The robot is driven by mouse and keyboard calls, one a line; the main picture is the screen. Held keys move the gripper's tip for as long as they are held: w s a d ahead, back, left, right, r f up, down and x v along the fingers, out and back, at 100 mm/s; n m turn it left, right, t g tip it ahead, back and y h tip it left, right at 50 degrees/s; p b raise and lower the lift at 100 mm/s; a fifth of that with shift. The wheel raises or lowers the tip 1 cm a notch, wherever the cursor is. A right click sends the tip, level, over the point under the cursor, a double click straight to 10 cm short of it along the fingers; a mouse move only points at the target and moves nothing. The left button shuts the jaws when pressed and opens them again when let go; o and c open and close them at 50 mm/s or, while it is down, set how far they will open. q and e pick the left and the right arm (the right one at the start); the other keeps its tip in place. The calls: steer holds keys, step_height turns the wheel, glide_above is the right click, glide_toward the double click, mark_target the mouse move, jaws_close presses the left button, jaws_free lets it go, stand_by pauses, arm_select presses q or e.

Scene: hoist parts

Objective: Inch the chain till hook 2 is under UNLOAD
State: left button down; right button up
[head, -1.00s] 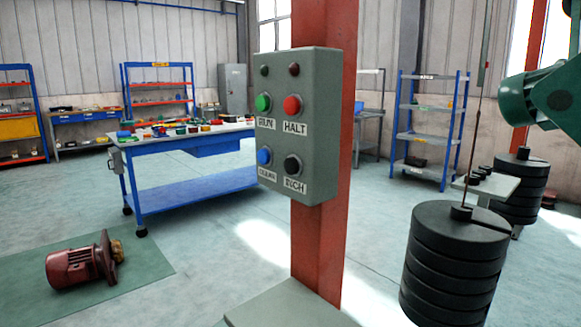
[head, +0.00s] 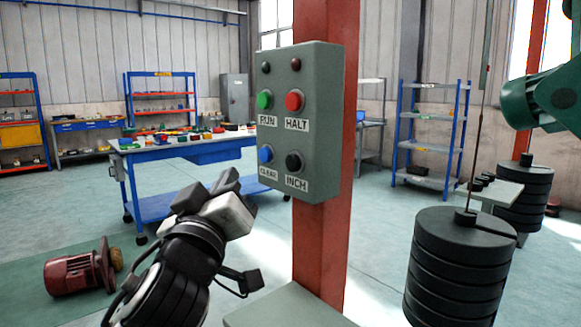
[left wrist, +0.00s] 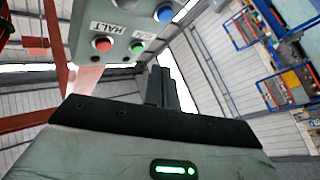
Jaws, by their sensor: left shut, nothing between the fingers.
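A grey control box (head: 322,120) is fixed to a red post. It carries a green RUN button (head: 264,99), a red HALT button (head: 294,100), a blue CLEAR button (head: 265,154) and a black INCH button (head: 293,161). Two dark lamps sit at its top. My left gripper (head: 225,181) is shut and empty, left of the box and below CLEAR, apart from it. The left wrist view shows the gripper fingers (left wrist: 165,88) with HALT (left wrist: 102,44) and RUN (left wrist: 137,48) beyond them. My right gripper, the chain's hook 2 and the UNLOAD sign are not visible.
A red post (head: 320,250) stands in front of me with a grey ledge (head: 285,308) at its foot. Black stacked weights (head: 457,270) hang at the right, near a green machine (head: 545,100). A blue workbench (head: 190,150) and a red motor (head: 80,272) are to the left.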

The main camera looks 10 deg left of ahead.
mark_target(293, 163)
arm_select(q)
steer(key=shift+w+d, duration=0.1)
steer(key=w+d, duration=0.5)
steer(key=w, duration=0.1)
steer(key=shift+w+d, duration=0.15)
steer(key=shift+w, duration=0.25)
steer(key=shift+f+b, duration=0.1)
steer(key=shift+b, duration=0.25)
stand_by(1.8)
steer(key=shift+w+d, duration=0.25)
steer(key=shift+w, duration=0.05)
